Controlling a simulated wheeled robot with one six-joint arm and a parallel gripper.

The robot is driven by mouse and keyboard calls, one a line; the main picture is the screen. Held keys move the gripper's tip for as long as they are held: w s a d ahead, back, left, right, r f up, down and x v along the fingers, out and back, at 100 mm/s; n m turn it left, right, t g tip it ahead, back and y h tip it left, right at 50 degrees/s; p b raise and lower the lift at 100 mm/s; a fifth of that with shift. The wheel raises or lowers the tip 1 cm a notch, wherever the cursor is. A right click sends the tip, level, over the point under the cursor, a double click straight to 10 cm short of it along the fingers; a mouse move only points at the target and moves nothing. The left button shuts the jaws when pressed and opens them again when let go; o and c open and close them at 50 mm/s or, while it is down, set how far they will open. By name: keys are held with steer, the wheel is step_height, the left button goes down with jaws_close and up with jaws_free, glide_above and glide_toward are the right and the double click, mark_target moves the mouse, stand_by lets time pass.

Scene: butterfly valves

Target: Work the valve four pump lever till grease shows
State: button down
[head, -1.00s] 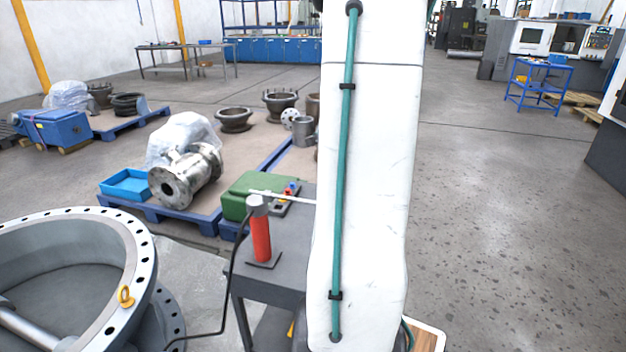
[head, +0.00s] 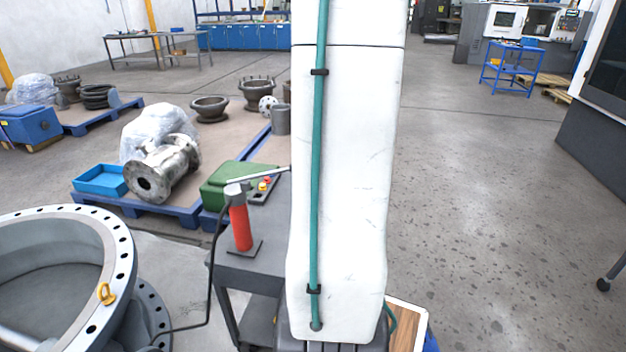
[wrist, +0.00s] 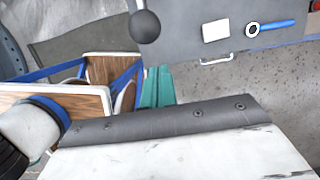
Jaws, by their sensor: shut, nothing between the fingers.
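The grease pump (head: 240,222), a red cylinder with a grey head, stands on a grey cart in the head view. Its thin pale lever (head: 262,174) slopes up to the right from the head; its far end is hidden behind my arm. A black hose (head: 211,270) runs from the pump toward the large flanged valve body (head: 118,265) at lower left. I see no number on that valve. My gripper shows in neither view. In the wrist view a dark ball (wrist: 145,25) hangs at the top; I cannot tell if it is the lever's knob. I see no grease.
The wrist view shows a blue-handled ring tool (wrist: 272,26) and a white card (wrist: 216,31) on a grey surface. Open floor lies right.

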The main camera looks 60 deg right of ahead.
steer(key=s+v, duration=0.1)
steer(key=v, duration=0.7)
steer(key=shift+s+d+f, duration=0.2)
steer(key=shift+d, duration=0.1)
steer(key=shift+w, duration=0.1)
stand_by(1.1)
